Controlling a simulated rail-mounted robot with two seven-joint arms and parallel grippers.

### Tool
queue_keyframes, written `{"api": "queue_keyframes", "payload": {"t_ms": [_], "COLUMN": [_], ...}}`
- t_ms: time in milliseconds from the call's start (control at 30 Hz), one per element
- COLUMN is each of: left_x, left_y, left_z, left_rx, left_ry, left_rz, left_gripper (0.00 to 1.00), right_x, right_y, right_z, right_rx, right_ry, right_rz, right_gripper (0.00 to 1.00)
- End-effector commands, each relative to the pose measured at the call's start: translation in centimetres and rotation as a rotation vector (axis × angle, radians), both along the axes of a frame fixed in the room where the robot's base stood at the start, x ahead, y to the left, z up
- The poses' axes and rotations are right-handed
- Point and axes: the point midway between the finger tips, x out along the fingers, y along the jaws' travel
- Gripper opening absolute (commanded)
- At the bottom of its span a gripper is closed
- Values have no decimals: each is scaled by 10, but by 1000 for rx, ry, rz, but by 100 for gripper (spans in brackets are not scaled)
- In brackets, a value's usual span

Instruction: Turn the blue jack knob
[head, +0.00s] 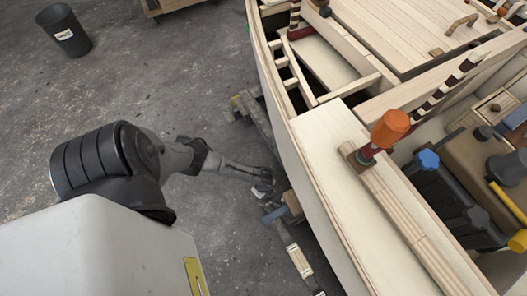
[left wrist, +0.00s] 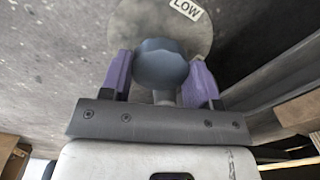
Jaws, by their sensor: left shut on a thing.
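The blue-grey jack knob (left wrist: 162,62) has a lobed rim and sits in the left wrist view between the two purple fingers of my left gripper (left wrist: 161,77), which is shut on it. A round grey plate (left wrist: 194,38) with a white "LOW" label lies behind the knob. In the head view my left gripper (head: 265,187) is low beside the hull's outer side, near the floor; the knob cannot be made out clearly there. A small blue part (head: 275,214) shows just below the gripper, beside a wooden block (head: 292,203). My right gripper is not in view.
The plywood hull (head: 285,140) fills the right side, close to my left gripper. A timber support (head: 255,115) is beside the hull. A dark bin (head: 66,32) stands far left. The grey floor between is clear.

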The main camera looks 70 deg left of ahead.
Motion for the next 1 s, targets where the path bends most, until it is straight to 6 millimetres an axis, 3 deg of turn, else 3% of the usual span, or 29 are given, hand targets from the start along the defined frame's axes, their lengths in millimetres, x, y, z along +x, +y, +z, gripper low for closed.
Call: {"api": "queue_keyframes", "payload": {"t_ms": [433, 1000], "left_x": [0, -1], "left_y": [0, 0], "left_z": [-1, -1], "left_rx": [1, 0], "left_ry": [0, 1], "left_rz": [-270, -342], "left_gripper": [32, 32], "right_x": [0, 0], "right_y": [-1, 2], "right_z": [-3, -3], "right_rx": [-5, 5], "right_ry": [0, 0], "right_rz": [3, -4], "right_gripper": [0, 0]}}
